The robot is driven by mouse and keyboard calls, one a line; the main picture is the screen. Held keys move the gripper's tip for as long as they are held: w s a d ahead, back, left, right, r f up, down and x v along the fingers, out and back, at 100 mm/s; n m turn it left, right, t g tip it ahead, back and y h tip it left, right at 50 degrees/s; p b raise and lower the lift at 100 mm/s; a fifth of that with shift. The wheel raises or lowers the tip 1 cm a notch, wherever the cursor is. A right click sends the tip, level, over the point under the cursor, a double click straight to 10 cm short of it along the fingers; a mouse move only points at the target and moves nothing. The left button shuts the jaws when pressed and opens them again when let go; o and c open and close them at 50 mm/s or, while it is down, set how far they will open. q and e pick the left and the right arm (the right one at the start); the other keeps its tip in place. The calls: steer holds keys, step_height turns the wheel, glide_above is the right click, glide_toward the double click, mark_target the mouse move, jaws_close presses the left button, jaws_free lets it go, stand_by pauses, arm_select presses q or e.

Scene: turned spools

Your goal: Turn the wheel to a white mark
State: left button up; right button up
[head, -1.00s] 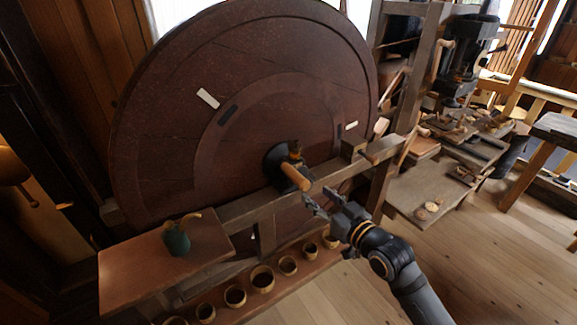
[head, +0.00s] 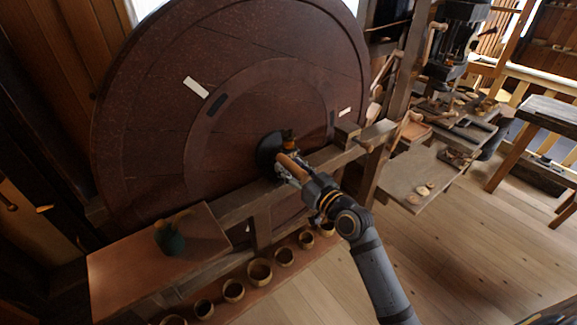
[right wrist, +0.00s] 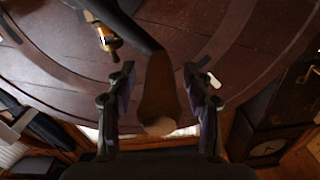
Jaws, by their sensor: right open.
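The wheel (head: 150,140) is a large dark reddish-brown disc standing upright. A wooden crank handle (head: 292,166) sticks out from the black hub (head: 268,150). My right gripper (head: 287,171) is at the handle. In the right wrist view the handle (right wrist: 158,95) lies between the two fingers of the open gripper (right wrist: 159,72), with visible gaps on both sides. My left gripper is not in view.
A wooden beam (head: 240,203) crosses in front of the wheel. A bench (head: 120,265) at left holds a dark green pot (head: 170,240). Several small bowls (head: 260,272) line a low shelf. A cluttered side table (head: 405,185) stands at right, with clear floor (head: 460,250) before it.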

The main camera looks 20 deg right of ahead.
steer(key=shift+w+a, duration=0.2)
steer(key=shift+w, duration=0.4)
jaws_close()
